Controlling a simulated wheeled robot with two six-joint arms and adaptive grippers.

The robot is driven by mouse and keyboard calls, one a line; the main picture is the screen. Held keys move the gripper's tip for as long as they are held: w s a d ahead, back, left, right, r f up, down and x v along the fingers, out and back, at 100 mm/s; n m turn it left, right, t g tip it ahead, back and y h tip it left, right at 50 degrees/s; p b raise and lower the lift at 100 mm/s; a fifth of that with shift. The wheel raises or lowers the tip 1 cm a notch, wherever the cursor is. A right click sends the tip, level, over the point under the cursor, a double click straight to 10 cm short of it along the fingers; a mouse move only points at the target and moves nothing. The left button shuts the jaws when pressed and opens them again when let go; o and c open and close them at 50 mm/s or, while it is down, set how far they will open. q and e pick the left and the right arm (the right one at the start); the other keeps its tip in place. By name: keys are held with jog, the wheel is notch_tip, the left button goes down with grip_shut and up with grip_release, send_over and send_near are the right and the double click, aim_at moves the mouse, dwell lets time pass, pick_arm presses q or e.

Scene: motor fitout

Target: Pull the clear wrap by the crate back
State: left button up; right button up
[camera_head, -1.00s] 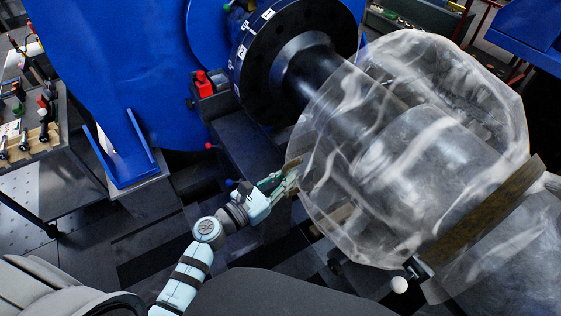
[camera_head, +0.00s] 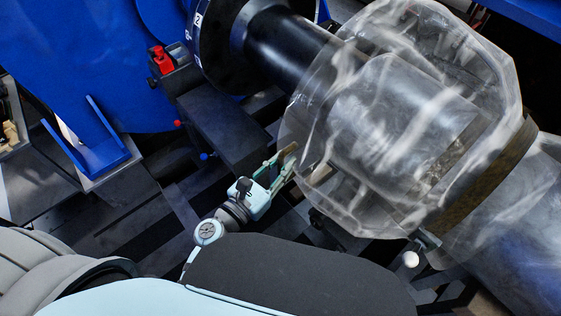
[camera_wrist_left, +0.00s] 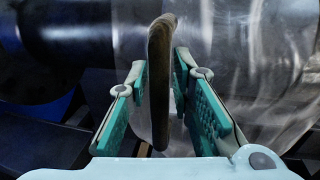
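The clear wrap (camera_head: 335,125) is a large wrinkled see-through cover around a metal cylinder, right of centre in the head view. A brown bar (camera_head: 290,148) sits at its left edge; it also shows as an upright curved bar (camera_wrist_left: 160,85) in the left wrist view. My left gripper (camera_head: 287,160) is at this edge with its fingers apart. In the left wrist view the teal-padded fingers (camera_wrist_left: 160,72) stand on both sides of the bar, with narrow gaps visible lower down; contact at the tips is unclear. I cannot make out a crate.
A black shaft (camera_head: 290,45) runs from the blue machine (camera_head: 90,60) into the wrap. A dark block (camera_head: 215,125) with small coloured knobs stands left of my gripper. A brown band (camera_head: 485,180) circles the wrap's right end; a white knob (camera_head: 410,259) sits below it.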

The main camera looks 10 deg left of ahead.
pick_arm(q)
jog(key=shift+o, duration=0.6)
jog(key=shift+s+a, duration=0.15)
jog(key=shift+s, duration=0.15)
jog(key=v, duration=1.1)
jog(key=shift+s, duration=0.15)
jog(key=shift+a, duration=0.1)
